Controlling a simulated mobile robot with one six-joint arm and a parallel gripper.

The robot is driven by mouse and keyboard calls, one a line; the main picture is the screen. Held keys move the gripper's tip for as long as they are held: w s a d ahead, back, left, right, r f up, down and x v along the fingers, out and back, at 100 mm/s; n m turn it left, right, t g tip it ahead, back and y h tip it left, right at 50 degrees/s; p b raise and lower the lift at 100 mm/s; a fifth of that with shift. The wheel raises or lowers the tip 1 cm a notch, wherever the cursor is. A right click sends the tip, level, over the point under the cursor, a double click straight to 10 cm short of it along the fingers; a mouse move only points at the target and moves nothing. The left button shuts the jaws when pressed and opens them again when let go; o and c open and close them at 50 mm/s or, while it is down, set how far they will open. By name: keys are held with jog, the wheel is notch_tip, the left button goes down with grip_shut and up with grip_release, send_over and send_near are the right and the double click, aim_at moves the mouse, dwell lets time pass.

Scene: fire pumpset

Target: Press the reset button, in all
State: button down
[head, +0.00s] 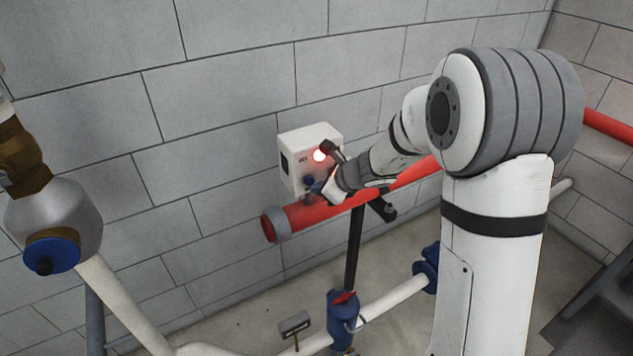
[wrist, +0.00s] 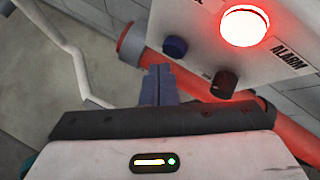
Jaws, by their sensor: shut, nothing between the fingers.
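A white control box (head: 301,150) is on the block wall, with a lit red lamp (head: 320,156) on its front. In the wrist view the lamp (wrist: 245,27) glows beside the label ALARM (wrist: 288,55). A dark blue round button (wrist: 175,47) and a black knob (wrist: 224,84) are also on the panel (wrist: 205,30). Which one is the reset button I cannot read; the blue button looks likely. My gripper (wrist: 158,72) is shut and empty, its fingertips close to the blue button in the picture. Whether they touch it I cannot tell.
A thick red pipe (head: 300,217) runs just below the box and behind my arm. A black post (head: 353,250) stands under it. White pipework with a blue valve (head: 343,315) lies low in front. A pipe with a blue cap (head: 52,252) is at the left.

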jog(key=shift+w+a+f, duration=0.1)
jog(key=shift+w+a, duration=0.2)
jog(key=shift+w, duration=0.05)
jog(key=shift+w+a, duration=0.25)
jog(key=shift+w, duration=0.1)
dwell(0.8)
dwell(0.3)
jog(key=shift+s+d+b, duration=0.45)
jog(key=shift+s+d, duration=0.05)
jog(key=shift+s, duration=0.2)
jog(key=s+d, duration=0.1)
jog(key=s+d+b, duration=0.1)
jog(key=s, duration=0.2)
jog(key=shift+s+d+b, duration=0.1)
jog(key=shift+d+b, duration=0.25)
jog(key=shift+d, duration=0.05)
dwell(0.4)
